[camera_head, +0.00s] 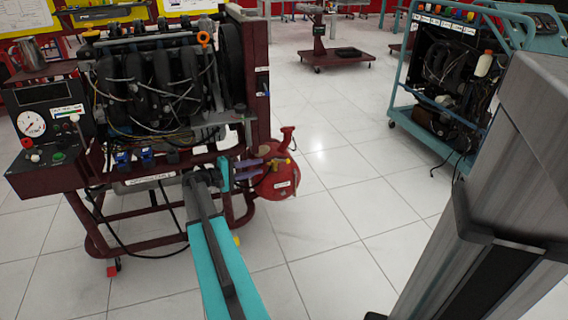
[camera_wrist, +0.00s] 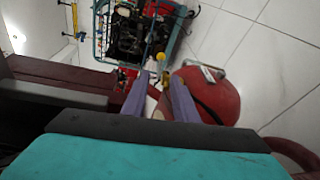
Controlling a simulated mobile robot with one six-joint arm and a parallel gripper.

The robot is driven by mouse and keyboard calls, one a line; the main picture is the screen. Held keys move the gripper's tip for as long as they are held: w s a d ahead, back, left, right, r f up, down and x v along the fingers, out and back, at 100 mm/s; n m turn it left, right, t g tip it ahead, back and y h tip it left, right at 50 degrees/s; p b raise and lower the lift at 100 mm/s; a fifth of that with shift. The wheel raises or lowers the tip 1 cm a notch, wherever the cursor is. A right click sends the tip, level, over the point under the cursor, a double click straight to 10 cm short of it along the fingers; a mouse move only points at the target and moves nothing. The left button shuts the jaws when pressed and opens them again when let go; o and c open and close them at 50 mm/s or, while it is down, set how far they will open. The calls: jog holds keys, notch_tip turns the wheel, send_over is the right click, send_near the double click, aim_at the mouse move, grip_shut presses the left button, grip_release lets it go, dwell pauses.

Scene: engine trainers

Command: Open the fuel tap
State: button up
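The red fuel tank (camera_head: 278,182) sits at the right side of the near engine trainer, low on its frame. It also shows in the wrist view (camera_wrist: 222,100), right of my fingers. A small yellow, brass-like fitting, which looks like the fuel tap (camera_wrist: 165,78), shows just past my fingertips in the wrist view. Its handle position is too small to tell. My gripper (camera_head: 259,167) has purple fingers and reaches to the tank's left side. In the wrist view my gripper (camera_wrist: 160,80) is open, its fingertips apart with the fitting between or just beyond them; contact cannot be told.
The near engine trainer (camera_head: 150,85) stands left and behind my gripper, with hoses, wires and a control panel (camera_head: 45,130). A teal-framed engine trainer (camera_head: 450,75) stands at the right. White tiled floor (camera_head: 345,195) is clear between them.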

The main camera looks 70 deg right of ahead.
aim_at(281, 160)
jog(key=b+x, duration=0.4)
jog(key=x, duration=0.9)
jog(key=shift+s+d+f, duration=0.1)
jog(key=shift+s+d, duration=0.15)
jog(key=shift+s, duration=0.05)
jog(key=c, duration=0.6)
jog(key=shift+s+a, duration=0.1)
jog(key=shift+a, duration=0.1)
grip_shut()
jog(key=shift+d, duration=0.15)
